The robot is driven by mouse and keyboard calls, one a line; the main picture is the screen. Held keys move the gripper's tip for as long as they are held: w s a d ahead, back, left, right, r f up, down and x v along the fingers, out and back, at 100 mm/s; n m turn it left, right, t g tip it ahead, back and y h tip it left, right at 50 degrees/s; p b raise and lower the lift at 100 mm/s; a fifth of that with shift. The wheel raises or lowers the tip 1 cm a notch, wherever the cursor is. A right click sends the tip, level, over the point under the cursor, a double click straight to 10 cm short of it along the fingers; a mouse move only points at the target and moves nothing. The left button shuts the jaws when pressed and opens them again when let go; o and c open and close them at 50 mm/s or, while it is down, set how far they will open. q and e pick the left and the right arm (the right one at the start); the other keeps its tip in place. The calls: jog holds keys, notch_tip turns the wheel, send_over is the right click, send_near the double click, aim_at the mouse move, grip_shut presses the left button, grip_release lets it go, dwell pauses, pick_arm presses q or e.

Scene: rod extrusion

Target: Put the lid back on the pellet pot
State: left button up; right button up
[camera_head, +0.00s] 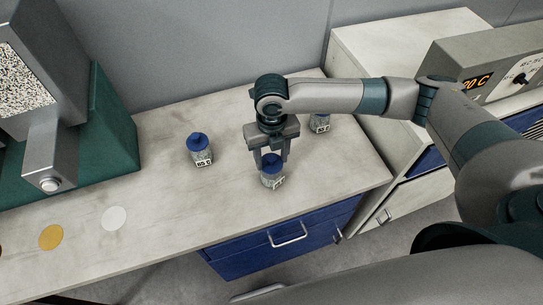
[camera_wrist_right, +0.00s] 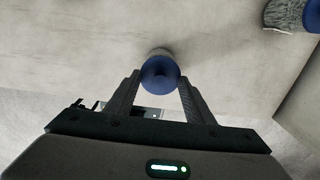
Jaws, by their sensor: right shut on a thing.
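My right gripper (camera_head: 271,160) points down with its fingers shut on a blue lid (camera_head: 271,161), one finger on each side. The lid is at the top of a clear pellet pot (camera_head: 269,181) with a white label, standing on the bench. I cannot tell whether the lid is fully seated. In the right wrist view, the lid (camera_wrist_right: 160,75) is between the fingertips of the right gripper (camera_wrist_right: 160,80), with a little of the pot (camera_wrist_right: 157,52) behind it. My left gripper is not in view.
A blue-lidded pot labelled 65 C (camera_head: 201,156) stands to the left. Another pot (camera_head: 320,122) is partly hidden behind my right arm. White (camera_head: 114,218) and yellow (camera_head: 51,237) discs lie on the bench (camera_head: 160,190). A green-based machine (camera_head: 110,130) stands at left, a temperature controller (camera_head: 490,65) at right.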

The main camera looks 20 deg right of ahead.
jog(key=shift+p, duration=0.35)
dwell(0.6)
jog(key=o, duration=1.6)
jog(key=shift+r, duration=0.1)
jog(key=shift+r+p, duration=3.45)
grip_shut()
